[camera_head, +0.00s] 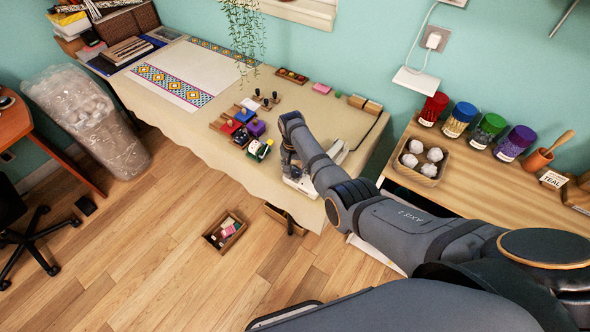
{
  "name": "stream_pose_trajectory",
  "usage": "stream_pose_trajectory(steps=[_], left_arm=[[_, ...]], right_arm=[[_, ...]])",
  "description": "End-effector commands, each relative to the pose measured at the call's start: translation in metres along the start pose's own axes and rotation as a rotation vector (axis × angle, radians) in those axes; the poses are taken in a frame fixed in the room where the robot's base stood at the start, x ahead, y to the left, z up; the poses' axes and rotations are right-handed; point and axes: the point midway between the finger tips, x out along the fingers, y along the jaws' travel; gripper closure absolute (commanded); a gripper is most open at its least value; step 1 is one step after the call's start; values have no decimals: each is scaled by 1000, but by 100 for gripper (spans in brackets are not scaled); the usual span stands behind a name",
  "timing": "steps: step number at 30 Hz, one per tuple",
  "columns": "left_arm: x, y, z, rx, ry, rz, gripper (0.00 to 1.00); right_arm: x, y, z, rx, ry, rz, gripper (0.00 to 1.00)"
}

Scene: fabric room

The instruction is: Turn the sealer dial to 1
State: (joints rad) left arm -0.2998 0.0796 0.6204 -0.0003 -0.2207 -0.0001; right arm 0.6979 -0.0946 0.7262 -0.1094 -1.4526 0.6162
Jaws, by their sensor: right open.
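The sealer (303,186) is a white device on the cloth-covered table, near its front right edge. My right arm crosses in front of it and hides much of it. Its dial is hidden or too small to make out, so I cannot read its setting. My right gripper (289,169) is open and points down at the left end of the sealer. I cannot tell whether it touches the sealer. My left gripper is not in view.
Left of the gripper are a wooden tray of colored blocks (237,128) and a small green-and-white item (258,150). A wooden shelf with colored jars (488,128) and a basket of white balls (421,160) stands right.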

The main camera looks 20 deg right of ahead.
Motion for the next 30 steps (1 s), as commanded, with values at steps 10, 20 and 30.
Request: stream_pose_trajectory(steps=[10,20,30], left_arm=[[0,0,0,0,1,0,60],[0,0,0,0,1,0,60],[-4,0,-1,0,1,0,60]], right_arm=[[1,0,0,0,1,0,62],[1,0,0,0,0,0,100],[0,0,0,-64,4,0,100]])
